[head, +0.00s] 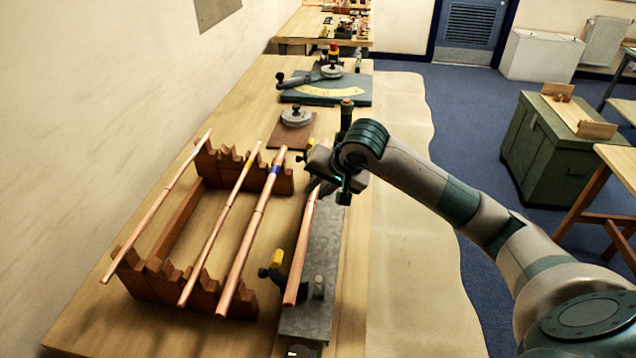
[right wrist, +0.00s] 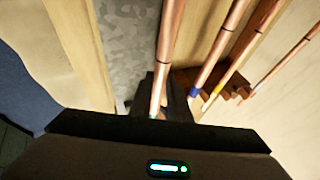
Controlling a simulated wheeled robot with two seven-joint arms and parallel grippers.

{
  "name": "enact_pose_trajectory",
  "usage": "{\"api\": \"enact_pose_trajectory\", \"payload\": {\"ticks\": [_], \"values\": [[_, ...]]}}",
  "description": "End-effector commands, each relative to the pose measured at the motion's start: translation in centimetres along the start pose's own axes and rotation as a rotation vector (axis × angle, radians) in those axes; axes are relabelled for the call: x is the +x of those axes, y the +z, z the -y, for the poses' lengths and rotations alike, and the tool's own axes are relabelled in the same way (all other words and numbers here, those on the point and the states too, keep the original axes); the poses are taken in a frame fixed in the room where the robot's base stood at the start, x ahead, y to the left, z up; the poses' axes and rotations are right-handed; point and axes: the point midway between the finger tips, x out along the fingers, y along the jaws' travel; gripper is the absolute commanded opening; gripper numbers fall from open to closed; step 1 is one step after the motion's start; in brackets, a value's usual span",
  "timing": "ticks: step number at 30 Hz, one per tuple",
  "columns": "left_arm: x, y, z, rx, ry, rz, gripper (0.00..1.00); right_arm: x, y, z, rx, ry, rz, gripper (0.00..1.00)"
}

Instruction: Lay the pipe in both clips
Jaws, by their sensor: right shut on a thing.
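A copper pipe (head: 302,246) runs lengthwise along the grey metal plate (head: 327,240). My right gripper (head: 325,185) is shut on it near its far end; the pipe also shows in the right wrist view (right wrist: 169,55), leading into the jaws. The near clip (head: 277,268), with a yellow handle, stands at the left side of the pipe's near end. The far clip (head: 309,146), also with yellow on it, is partly hidden behind my gripper. I cannot tell whether the pipe is seated in either clip. My left gripper is not in view.
A wooden notched rack (head: 170,285) left of the plate holds three copper pipes, one with a blue band (head: 256,215) and one with a yellow band (head: 232,204). A round weight (head: 295,117) and a blue-green bending fixture (head: 330,92) stand farther back on the bench.

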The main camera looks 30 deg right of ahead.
Motion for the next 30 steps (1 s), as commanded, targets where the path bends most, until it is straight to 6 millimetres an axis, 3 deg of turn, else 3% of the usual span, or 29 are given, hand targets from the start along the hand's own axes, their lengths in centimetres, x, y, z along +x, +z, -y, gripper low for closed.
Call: {"api": "enact_pose_trajectory", "payload": {"ticks": [13, 30], "values": [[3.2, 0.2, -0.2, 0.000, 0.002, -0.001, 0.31, 3.2, 1.3, -1.7, -0.001, 0.000, -0.001, 0.00], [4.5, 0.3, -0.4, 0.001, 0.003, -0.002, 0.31, 3.9, 1.6, -2.0, 0.000, -0.001, -0.001, 0.00]]}}
